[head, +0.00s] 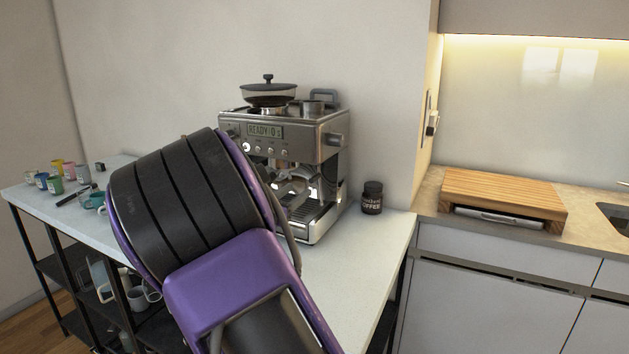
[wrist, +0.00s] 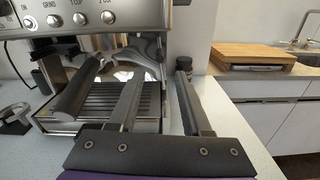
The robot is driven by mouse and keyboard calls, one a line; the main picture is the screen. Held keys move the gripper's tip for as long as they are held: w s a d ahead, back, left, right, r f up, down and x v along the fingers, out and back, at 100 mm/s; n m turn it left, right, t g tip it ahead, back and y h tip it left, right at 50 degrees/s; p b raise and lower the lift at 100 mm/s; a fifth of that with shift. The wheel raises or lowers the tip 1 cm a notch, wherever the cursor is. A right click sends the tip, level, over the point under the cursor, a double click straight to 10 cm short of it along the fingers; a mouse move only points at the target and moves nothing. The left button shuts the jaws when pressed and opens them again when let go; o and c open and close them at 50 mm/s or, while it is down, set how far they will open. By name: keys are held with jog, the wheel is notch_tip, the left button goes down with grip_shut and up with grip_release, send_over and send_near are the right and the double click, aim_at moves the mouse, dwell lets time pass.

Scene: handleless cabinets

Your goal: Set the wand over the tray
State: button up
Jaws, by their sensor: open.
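The coffee machine (head: 300,150) stands on the white counter, and its front fills the upper left of the wrist view (wrist: 100,15). Its slatted drip tray (wrist: 105,98) lies low at the machine's front, and part of it shows in the head view (head: 318,213). My gripper (wrist: 160,65) is open, its two dark fingers pointing at the machine's right front corner. The left finger overlaps the tray's right part in the picture. In the head view my arm hides the gripper.
A black portafilter handle (wrist: 75,88) juts out left of the fingers. A dark coffee jar (head: 372,197) stands right of the machine. Several coloured cups (head: 56,185) stand at the counter's left end. A wooden board (head: 505,190) sits on the right worktop.

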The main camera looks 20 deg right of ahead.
aim_at(310, 182)
jog(key=x, duration=1)
jog(key=shift+w+d, duration=0.2)
jog(key=shift+d, duration=0.05)
grip_shut()
jog(key=shift+f, duration=0.1)
dwell(0.8)
